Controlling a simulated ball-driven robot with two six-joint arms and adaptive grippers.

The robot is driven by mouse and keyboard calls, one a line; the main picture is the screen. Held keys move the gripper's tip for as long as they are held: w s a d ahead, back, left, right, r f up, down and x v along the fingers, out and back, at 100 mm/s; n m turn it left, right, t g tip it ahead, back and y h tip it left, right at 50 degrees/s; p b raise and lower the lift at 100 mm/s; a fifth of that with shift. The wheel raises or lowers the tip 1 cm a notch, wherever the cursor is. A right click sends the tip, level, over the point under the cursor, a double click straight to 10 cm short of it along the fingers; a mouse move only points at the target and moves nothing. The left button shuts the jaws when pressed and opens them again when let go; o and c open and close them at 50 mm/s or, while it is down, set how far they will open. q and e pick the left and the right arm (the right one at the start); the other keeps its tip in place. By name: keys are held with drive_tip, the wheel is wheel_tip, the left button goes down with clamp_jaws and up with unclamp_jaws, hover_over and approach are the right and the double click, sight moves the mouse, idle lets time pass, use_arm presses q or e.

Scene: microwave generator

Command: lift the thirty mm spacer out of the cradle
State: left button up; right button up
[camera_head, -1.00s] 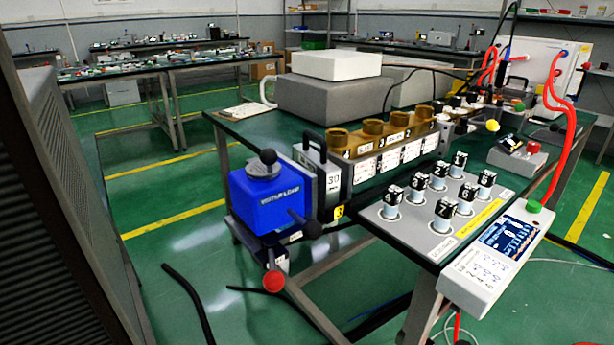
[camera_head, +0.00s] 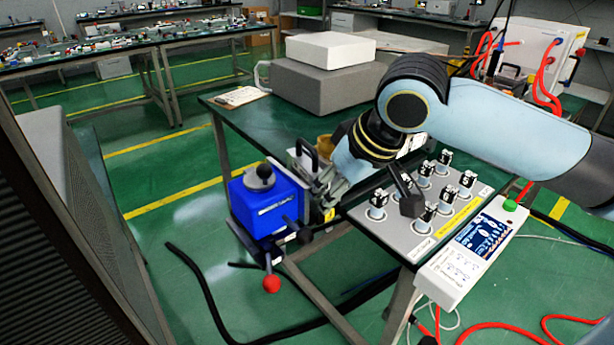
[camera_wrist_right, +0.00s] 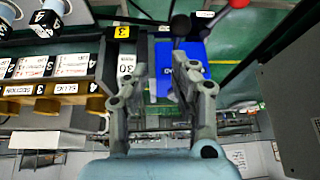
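The thirty mm spacer (camera_head: 303,163), a grey plate with a dark handle on top, stands upright beside the blue unit (camera_head: 262,212). Its white "30" label (camera_wrist_right: 126,64) shows in the right wrist view. My right gripper (camera_head: 326,190) is at the spacer, partly covering it. In the right wrist view its two fingers (camera_wrist_right: 157,62) are spread apart, with the spacer's dark edge between them; I cannot tell whether they touch it. The cradle, with a yellow "3" tag (camera_head: 329,214), is mostly hidden behind my gripper. My left gripper is not in view.
Brass-topped sections (camera_wrist_right: 45,104) stand in a row beside the spacer. A panel with several black-capped posts (camera_head: 437,222) and a display box (camera_head: 470,258) lies to the right. A red-knobbed lever (camera_head: 271,283) sticks out below the blue unit.

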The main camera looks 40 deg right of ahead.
sight(307, 143)
drive_tip(key=w+d+r+m, duration=0.2)
drive_tip(key=w+d+r, duration=0.5)
drive_tip(key=r, duration=0.1)
drive_tip(key=shift+m+t, duration=0.3)
drive_tip(key=shift+t, duration=0.1)
drive_tip(key=x, duration=0.2)
drive_tip(key=b+x, duration=0.1)
drive_tip(key=x, duration=0.1)
drive_tip(key=shift+w, duration=0.45)
drive_tip(key=x, duration=0.2)
drive_tip(key=b+x, duration=0.1)
drive_tip(key=x, duration=0.3)
drive_tip(key=shift+w+d+r, duration=0.2)
drive_tip(key=shift+w+d, duration=0.05)
drive_tip(key=shift+d, duration=0.05)
clamp_jaws()
drive_tip(key=shift+r, duration=0.1)
